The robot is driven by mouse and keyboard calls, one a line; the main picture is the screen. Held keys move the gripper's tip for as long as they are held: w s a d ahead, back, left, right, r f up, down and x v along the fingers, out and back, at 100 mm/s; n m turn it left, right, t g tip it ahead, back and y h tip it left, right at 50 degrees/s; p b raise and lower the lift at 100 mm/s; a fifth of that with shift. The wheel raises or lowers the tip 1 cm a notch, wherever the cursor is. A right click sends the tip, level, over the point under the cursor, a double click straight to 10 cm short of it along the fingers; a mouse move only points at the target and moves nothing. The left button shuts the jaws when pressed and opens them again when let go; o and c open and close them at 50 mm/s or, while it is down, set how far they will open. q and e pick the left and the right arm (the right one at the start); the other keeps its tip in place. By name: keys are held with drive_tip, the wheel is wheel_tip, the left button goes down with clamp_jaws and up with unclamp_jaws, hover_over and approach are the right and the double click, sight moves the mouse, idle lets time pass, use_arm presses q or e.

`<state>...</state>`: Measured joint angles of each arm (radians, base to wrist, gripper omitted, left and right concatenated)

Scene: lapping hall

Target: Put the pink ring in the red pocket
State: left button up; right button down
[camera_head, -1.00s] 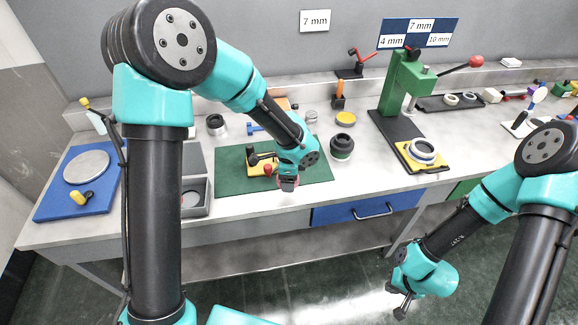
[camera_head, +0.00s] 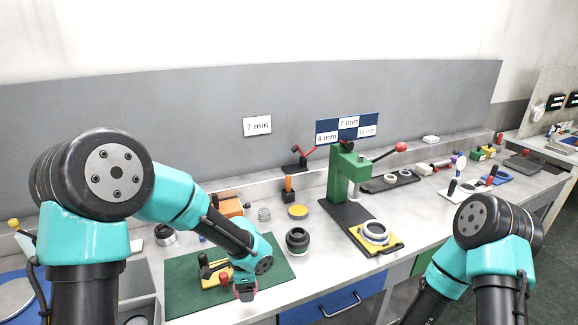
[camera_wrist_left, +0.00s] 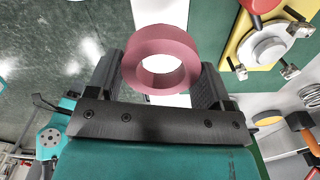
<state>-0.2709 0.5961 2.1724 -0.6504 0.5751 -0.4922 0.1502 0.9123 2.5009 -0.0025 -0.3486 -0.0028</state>
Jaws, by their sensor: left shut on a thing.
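The pink ring (camera_wrist_left: 160,38) is between the two fingers of my left gripper (camera_wrist_left: 157,78) in the left wrist view, and the fingers are shut on its sides. In the head view my left gripper (camera_head: 245,290) is at the front edge of the green mat (camera_head: 185,300), in front of the yellow fixture (camera_head: 212,277); the ring is mostly hidden there. I cannot make out a red pocket in these frames. My right arm comes in at the lower right of the head view, and its gripper is out of view.
A green press (camera_head: 345,173) with a red-tipped lever stands mid-bench, with a ring on its yellow plate (camera_head: 388,245). A dark round part (camera_head: 297,240) stands right of the mat. A blue drawer (camera_head: 330,308) is below the bench front. Small items crowd the right end.

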use_arm(q)
drive_tip(key=w+a+r+n, duration=0.5)
drive_tip(key=w+a+n, duration=0.1)
drive_tip(key=n, duration=0.6)
drive_tip(key=shift+w, duration=0.55)
drive_tip(key=shift+a, duration=0.1)
